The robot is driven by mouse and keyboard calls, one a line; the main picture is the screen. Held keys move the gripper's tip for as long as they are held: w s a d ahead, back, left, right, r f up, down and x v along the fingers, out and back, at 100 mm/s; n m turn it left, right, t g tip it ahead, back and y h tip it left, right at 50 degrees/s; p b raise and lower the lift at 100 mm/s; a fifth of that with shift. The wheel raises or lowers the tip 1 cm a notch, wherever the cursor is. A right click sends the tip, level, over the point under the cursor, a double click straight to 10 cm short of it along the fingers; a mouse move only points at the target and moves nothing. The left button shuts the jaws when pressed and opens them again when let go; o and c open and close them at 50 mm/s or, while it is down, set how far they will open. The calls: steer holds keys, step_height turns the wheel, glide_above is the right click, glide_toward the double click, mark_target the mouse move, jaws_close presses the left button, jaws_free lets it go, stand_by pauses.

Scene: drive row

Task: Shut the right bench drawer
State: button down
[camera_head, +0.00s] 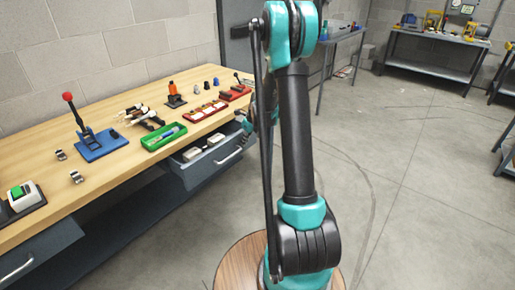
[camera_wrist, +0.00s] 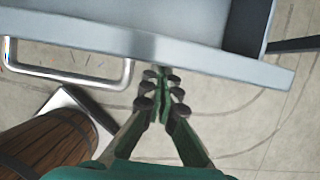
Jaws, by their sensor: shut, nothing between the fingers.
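The right bench drawer (camera_head: 206,171) is grey and stands pulled out from under the wooden bench, with pale items inside. Its bar handle (camera_head: 229,159) is on the front. In the wrist view the drawer front (camera_wrist: 215,59) crosses the upper part, with the handle (camera_wrist: 70,79) to the left of my fingers. My gripper (camera_wrist: 164,78) is shut and empty, its fingertips at the drawer front's edge, right of the handle. I cannot tell whether they touch it. In the head view my gripper (camera_head: 243,119) is partly hidden behind my arm, near the drawer's far end.
The bench top (camera_head: 120,170) holds a blue lever fixture (camera_head: 101,144), a green tray (camera_head: 164,137), red trays (camera_head: 206,110) and small parts. Another drawer (camera_head: 38,256) sits at the lower left. Open concrete floor (camera_head: 400,180) lies to the right, with other tables at the back.

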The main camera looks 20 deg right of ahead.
steer(key=w+a, duration=0.2)
steer(key=w, duration=0.1)
steer(key=w+a, duration=0.5)
steer(key=w, duration=0.2)
steer(key=shift+a, duration=0.2)
steer(key=shift+w, duration=0.1)
